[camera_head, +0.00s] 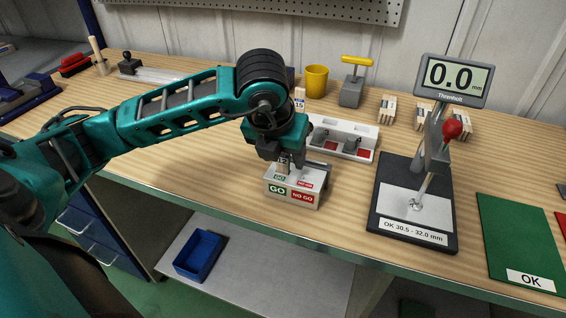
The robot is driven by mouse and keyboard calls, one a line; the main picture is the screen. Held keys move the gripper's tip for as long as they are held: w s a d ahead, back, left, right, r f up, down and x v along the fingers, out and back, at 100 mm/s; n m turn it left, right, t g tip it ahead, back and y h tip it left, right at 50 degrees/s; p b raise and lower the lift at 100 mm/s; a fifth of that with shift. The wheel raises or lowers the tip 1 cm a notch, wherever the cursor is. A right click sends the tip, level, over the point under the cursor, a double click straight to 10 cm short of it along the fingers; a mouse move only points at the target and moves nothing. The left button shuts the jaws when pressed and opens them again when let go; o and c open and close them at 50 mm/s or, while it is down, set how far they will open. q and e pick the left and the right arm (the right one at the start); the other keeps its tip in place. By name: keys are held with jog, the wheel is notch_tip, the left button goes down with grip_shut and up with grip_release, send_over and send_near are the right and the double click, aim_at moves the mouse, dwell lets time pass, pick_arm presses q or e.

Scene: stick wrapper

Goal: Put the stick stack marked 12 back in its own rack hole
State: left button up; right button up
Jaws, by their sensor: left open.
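My left gripper (289,165) is open and points down just above the GO / NO GO block (292,197) near the table's front edge. A small pale piece with a dark mark, perhaps 12, shows between the fingers at the block's top; the gripper hides most of it, so I cannot tell whether it is the stick stack marked 12. A white rack (345,127) with dark parts and red patches stands behind, partly hidden by my arm. A stack marked 15 (299,101) stands upright near the rack's left end. My right gripper is not in view.
A gauge stand (411,230) reading 0.0 mm is to the right, beside a green OK mat (517,240). Several wooden stick bundles (387,108), a yellow cup (316,80) and a yellow-handled weight (352,92) stand at the back. The left front table is clear.

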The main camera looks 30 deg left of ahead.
pick_arm(q)
jog(key=shift+c, duration=0.3)
grip_shut()
jog(key=shift+r, duration=0.15)
